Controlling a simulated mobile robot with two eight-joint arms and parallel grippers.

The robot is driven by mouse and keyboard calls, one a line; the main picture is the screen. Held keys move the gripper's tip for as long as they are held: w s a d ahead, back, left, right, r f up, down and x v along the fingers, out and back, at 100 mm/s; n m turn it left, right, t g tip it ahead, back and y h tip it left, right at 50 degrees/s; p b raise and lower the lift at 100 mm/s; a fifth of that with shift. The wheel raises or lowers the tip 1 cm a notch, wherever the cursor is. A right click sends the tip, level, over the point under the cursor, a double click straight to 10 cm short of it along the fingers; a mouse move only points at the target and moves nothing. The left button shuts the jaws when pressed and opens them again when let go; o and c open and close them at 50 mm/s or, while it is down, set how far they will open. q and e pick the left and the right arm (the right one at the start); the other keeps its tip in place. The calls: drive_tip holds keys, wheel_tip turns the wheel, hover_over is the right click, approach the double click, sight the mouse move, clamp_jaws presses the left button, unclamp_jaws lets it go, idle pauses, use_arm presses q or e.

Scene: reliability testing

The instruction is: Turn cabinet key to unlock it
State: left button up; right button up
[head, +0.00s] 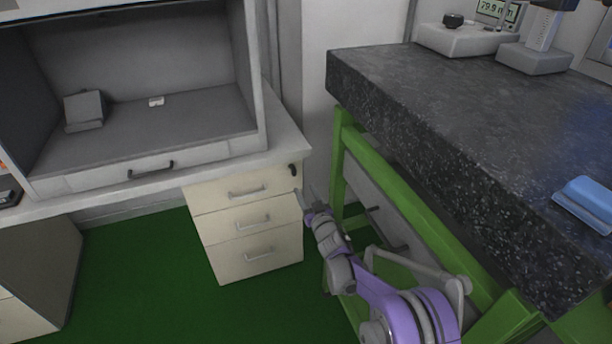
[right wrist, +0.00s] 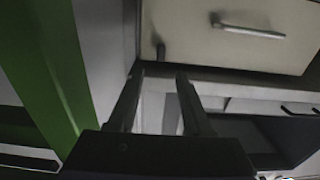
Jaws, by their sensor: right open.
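The cream drawer cabinet (head: 228,216) stands under the left bench's right end. A small dark key (head: 292,169) sits at the top right of its top drawer. The key also shows in the right wrist view (right wrist: 160,50), near the drawer's corner. My right gripper (head: 305,196) is open, just below and to the right of the key in the head view. In the right wrist view the open fingers (right wrist: 160,74) point towards the key, which appears beyond the gap between their tips. Nothing is between the fingers. My left gripper is out of view.
A dark granite table (head: 450,130) on a green frame (head: 400,215) stands close to the right of my right arm. The drawers have grey handles (head: 247,192). A grey hood (head: 150,130) is on the left bench. Green floor (head: 140,280) is clear left of the cabinet.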

sight(295, 173)
drive_tip(key=b+x, duration=0.2)
drive_tip(key=x, duration=0.8)
drive_tip(key=shift+w+a, duration=0.15)
clamp_jaws()
